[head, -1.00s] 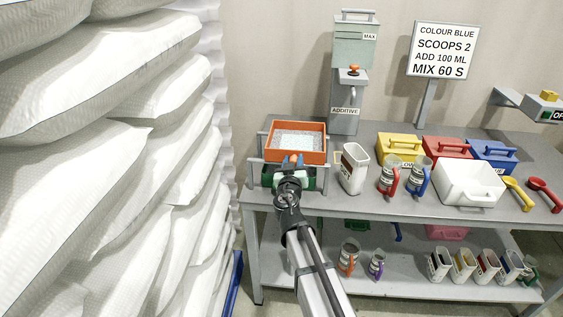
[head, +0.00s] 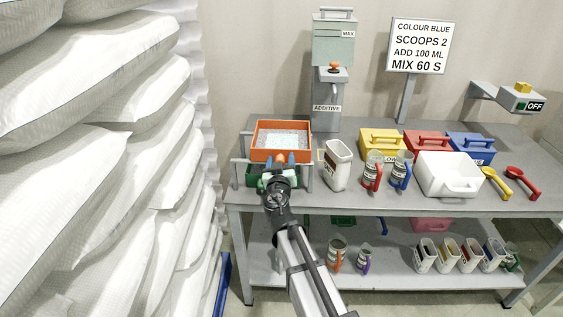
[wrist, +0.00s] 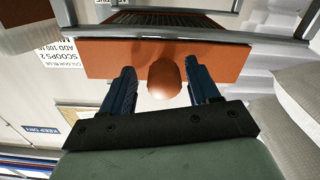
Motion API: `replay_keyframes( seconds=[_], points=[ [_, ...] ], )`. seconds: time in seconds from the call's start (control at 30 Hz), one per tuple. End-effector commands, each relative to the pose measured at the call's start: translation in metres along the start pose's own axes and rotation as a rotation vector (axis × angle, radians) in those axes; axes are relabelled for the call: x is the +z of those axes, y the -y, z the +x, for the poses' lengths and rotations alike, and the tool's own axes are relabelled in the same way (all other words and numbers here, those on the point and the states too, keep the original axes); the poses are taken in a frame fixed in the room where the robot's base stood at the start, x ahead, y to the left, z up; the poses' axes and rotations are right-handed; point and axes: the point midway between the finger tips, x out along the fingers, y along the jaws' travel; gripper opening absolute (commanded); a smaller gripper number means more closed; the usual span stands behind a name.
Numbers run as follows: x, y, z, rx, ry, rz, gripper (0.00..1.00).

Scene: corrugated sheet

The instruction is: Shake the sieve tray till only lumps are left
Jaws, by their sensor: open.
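The orange sieve tray (head: 281,155) sits in a grey frame at the left end of the bench, with pale grainy material (head: 282,138) inside. Lumps cannot be told apart from powder at this size. A round orange knob (wrist: 164,78) stands out from the tray's front wall (wrist: 220,58) in the wrist view. My gripper (wrist: 163,88) is open, with one blue finger on each side of the knob and a visible gap to it on both sides. In the head view my gripper (head: 280,159) is at the tray's front.
A green container (head: 260,181) is below the tray. A white jug (head: 337,165) stands close on the right, then measuring cups (head: 372,171) and a white bin (head: 447,176). Stacked white sacks (head: 90,150) crowd the left. The additive dispenser (head: 328,95) is behind.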

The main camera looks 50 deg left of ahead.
Motion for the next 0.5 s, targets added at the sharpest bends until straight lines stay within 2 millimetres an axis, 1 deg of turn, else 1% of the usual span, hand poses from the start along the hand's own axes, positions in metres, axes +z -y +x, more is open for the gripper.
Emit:
replay_keyframes(
  seconds=[0.17, 0.27, 0.37, 0.5],
  points=[
    [0.0, 0.0, -0.013, -0.001, 0.0, 0.0, 0.61],
    [0.0, 0.0, -0.026, -0.002, 0.0, 0.0, 0.61],
    [0.0, -0.001, -0.043, -0.002, 0.0, 0.0, 0.61],
    [0.0, -0.002, -0.07, 0.0, 0.0, 0.0, 0.61]
  ],
)
